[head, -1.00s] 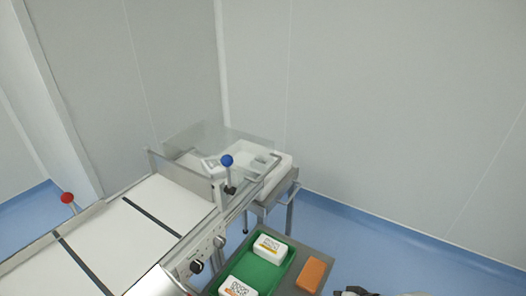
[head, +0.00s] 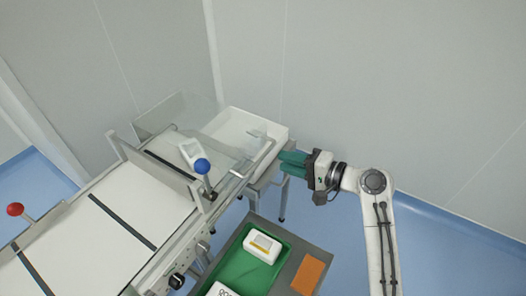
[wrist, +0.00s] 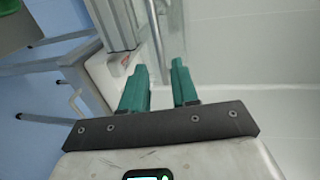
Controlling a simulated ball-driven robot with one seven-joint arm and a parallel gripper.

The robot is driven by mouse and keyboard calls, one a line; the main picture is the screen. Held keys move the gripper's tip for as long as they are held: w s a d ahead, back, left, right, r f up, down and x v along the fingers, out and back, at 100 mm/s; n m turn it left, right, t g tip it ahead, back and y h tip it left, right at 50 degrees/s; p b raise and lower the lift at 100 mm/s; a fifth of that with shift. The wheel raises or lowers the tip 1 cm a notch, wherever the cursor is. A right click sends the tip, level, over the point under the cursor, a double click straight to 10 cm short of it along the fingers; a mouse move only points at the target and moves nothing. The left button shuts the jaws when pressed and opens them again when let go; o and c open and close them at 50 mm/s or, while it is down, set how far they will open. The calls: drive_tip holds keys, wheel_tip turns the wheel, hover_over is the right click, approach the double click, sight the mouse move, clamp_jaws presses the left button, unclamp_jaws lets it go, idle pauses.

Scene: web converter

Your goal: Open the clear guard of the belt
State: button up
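The clear guard (head: 215,125) is a see-through cover over the far end of the belt (head: 158,195), and it looks closed. A grey bar handle (head: 262,160) runs along its right side. My gripper (head: 284,163) is at the right of the handle, fingers pointing left toward it. In the wrist view its two green fingers (wrist: 158,72) are apart with nothing between them. A grey rod (wrist: 156,30) stands just beyond the fingertips, apparently the handle. I cannot tell whether they touch.
A white bin (head: 270,125) stands at the belt's end. A green tray (head: 240,268) with white boxes and an orange block (head: 308,275) lie in front. Walls stand behind.

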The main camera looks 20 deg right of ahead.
sight(265, 156)
drive_tip(key=x, duration=0.7)
drive_tip(key=shift+w+a+p, duration=0.25)
drive_tip(key=shift+w+p, duration=0.05)
drive_tip(key=shift+w, duration=0.05)
drive_tip(key=shift+c, duration=0.4)
drive_tip(key=shift+f, duration=0.1)
clamp_jaws()
